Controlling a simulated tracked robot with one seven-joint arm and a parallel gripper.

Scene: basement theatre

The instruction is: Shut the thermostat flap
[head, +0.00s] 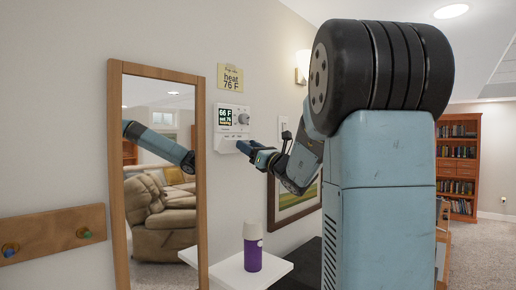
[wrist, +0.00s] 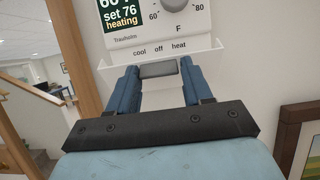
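The white thermostat (head: 241,129) is on the wall right of the mirror, with a lit display and a round dial (wrist: 177,4). In the wrist view its display reads "set 76" and "heating". A white flap (head: 226,146) seems to jut out along its lower edge, open; its thin edge also shows in the wrist view (wrist: 212,50), around the words cool, off and heat. My gripper (head: 246,149) is at this lower edge, its blue fingers (wrist: 158,76) apart and empty. A grey rectangular piece (wrist: 158,69) shows between the fingertips; I cannot tell whether the fingers touch the flap.
A yellow note (head: 230,77) reading "heat 76 F" is above the thermostat. A wood-framed mirror (head: 115,170) stands at left. A purple bottle (head: 252,253) stands on a white shelf (head: 228,273) below. A framed picture (head: 294,202) hangs to the right, partly behind my arm.

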